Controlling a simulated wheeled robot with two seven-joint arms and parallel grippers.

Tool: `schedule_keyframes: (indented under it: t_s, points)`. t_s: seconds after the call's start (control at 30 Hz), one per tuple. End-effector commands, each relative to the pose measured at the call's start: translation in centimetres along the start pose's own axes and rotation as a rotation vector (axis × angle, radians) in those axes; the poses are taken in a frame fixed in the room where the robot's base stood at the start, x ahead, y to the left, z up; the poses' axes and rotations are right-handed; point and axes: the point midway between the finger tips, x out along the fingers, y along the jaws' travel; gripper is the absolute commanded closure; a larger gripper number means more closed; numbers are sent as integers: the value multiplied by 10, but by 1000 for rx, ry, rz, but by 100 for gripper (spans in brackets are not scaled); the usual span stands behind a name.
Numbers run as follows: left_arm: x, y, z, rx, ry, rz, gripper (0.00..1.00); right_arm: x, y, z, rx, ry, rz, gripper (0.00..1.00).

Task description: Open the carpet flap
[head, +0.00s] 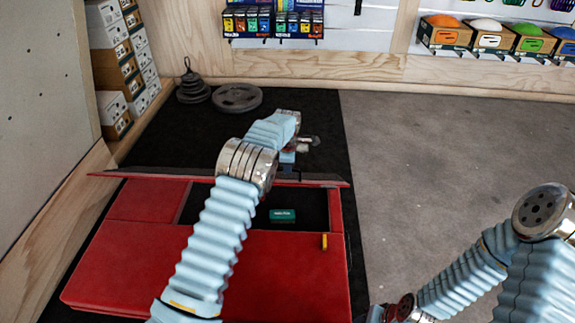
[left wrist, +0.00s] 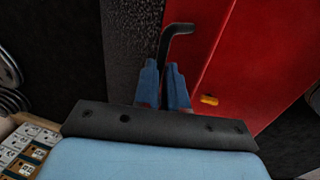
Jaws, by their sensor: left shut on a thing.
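A large red pad (head: 230,265) lies on the floor before me, with a dark recess (head: 310,208) in its top. A thin dark flap edge (head: 130,173) runs along the pad's far side, seen nearly edge-on; how far it is open is hard to tell. In the left wrist view, rough dark carpet (left wrist: 131,40) lies beside the red surface (left wrist: 245,75). My left gripper (head: 289,159) is at that far edge. Its blue fingers (left wrist: 165,88) are shut on a black bent handle (left wrist: 178,29). My right gripper is outside the frames.
A small green box (head: 282,215) sits in the recess, and a yellow tab (head: 325,242) is near it. Weight plates (head: 237,98) lie behind on the black mat. Boxes (head: 112,60) are stacked at the left wall.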

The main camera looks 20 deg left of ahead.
Motion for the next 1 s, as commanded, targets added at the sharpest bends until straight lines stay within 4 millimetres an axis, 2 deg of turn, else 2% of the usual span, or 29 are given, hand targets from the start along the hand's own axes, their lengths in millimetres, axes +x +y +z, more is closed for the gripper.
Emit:
schedule_keyframes:
  t_s: [0.03, 0.1, 0.13, 0.3, 0.8, 0.87, 1.0]
  points:
    - [14, 0, -4, -2, 6, 10, 100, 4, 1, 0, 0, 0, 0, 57]
    - [15, 0, -4, -2, 6, 10, 100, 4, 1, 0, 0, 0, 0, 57]
    - [15, 0, -4, -2, 6, 9, 87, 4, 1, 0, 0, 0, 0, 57]
    - [14, 0, -4, -2, 6, 10, 62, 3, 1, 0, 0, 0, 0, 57]
    - [9, 2, -4, -2, 6, 14, 62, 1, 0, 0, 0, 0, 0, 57]
    - [4, 2, -4, -2, 6, 14, 62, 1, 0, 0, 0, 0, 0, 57]
    - [-19, 2, -3, -2, 4, 15, 62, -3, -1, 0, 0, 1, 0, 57]
